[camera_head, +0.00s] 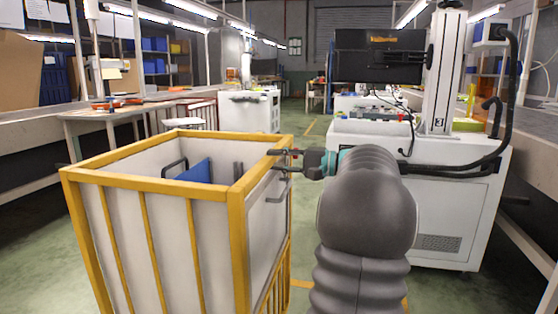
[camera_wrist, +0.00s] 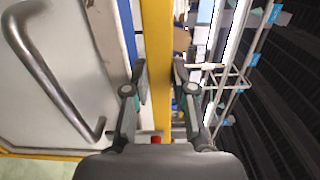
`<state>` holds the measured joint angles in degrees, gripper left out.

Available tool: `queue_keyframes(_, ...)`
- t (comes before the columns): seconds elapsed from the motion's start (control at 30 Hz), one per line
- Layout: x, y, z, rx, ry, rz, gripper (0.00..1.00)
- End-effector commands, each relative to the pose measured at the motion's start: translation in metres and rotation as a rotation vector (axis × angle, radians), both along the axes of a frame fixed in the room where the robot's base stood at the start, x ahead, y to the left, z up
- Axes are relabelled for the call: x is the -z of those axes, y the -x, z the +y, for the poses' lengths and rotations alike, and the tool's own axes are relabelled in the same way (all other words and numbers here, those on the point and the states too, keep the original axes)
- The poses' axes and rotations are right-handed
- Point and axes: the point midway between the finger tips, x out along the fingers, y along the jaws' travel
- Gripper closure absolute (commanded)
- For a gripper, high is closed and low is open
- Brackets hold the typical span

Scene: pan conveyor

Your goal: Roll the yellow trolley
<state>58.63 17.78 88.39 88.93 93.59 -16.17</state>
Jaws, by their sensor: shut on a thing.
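The yellow trolley (camera_head: 240,235) stands in front of me at the left, a yellow frame with pale side panels. My gripper (camera_head: 274,159) reaches to the top rail on its right side. In the wrist view the yellow rail (camera_wrist: 157,25) runs between the two fingers of my gripper (camera_wrist: 159,68), which is shut on it. A grey metal handle (camera_wrist: 58,78) on the trolley's pale panel lies left of the fingers, apart from them. A blue thing (camera_head: 196,171) shows inside the trolley. The trolley's wheels are out of view.
A white machine cabinet (camera_head: 455,205) with a monitor (camera_head: 378,57) stands at the right. A workbench (camera_head: 110,115) and a white cabinet (camera_head: 248,111) stand beyond the trolley.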

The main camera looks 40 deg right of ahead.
Motion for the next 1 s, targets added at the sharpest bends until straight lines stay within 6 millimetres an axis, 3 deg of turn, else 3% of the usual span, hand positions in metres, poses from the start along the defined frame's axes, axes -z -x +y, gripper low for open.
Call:
queue_keyframes(0.63, 0.0002, 0.0037, 0.0016, -0.017, 0.000, 0.000, 1.00)
queue_keyframes(0.67, 0.0002, 0.0037, 0.0014, -0.017, 0.000, 0.000, 0.68)
queue_keyframes(0.7, 0.0002, 0.0038, 0.0014, -0.017, 0.000, 0.000, 0.65)
queue_keyframes(1.0, -0.0002, 0.0040, 0.0023, -0.020, 0.000, 0.000, 0.65)
